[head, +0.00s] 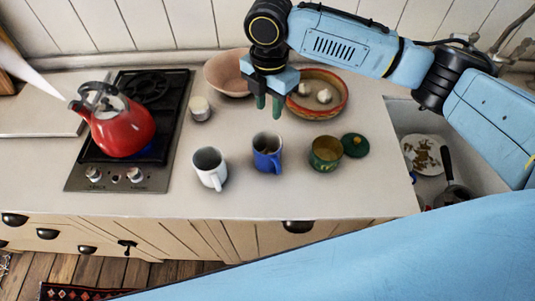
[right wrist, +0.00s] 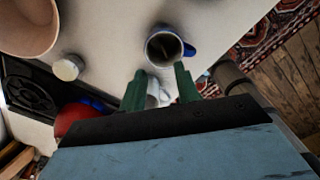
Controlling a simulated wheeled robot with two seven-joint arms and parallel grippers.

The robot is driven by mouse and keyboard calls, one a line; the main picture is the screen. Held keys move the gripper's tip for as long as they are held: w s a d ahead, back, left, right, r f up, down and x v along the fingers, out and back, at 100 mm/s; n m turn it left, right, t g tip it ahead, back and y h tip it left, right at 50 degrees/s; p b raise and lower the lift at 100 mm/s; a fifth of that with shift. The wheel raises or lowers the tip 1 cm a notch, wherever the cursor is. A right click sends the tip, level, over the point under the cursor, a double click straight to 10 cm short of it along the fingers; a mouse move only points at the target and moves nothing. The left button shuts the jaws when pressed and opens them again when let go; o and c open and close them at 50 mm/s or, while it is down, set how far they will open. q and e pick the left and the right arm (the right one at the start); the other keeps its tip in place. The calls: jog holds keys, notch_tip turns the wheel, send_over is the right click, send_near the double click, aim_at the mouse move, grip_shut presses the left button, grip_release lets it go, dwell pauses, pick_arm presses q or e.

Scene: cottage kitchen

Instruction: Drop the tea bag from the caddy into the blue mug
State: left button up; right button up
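The blue mug (head: 267,158) stands upright on the counter between the white mug and the caddy. It also shows in the right wrist view (right wrist: 187,50), with a dark interior in which I cannot make out a clear shape. The green caddy (head: 325,160) stands open to its right, and its lid (head: 355,145) lies beside it. I cannot make out a tea bag. My right gripper (head: 268,108) points down, above and behind the blue mug. Its green fingers are apart with nothing visible held between them in the right wrist view (right wrist: 159,72). My left gripper is not in view.
The white mug (head: 211,176) stands left of the blue mug. A small white jar (head: 200,109), a pink bowl (head: 223,76) and a basket (head: 338,112) are behind. The red kettle (head: 122,132) sits on the stove at left. A sink with a plate (head: 418,145) is at right.

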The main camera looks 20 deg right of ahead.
notch_tip(320, 180, up, 11)
jog(key=shift+f+b, duration=0.15)
jog(key=shift+b, duration=0.15)
dwell(0.4)
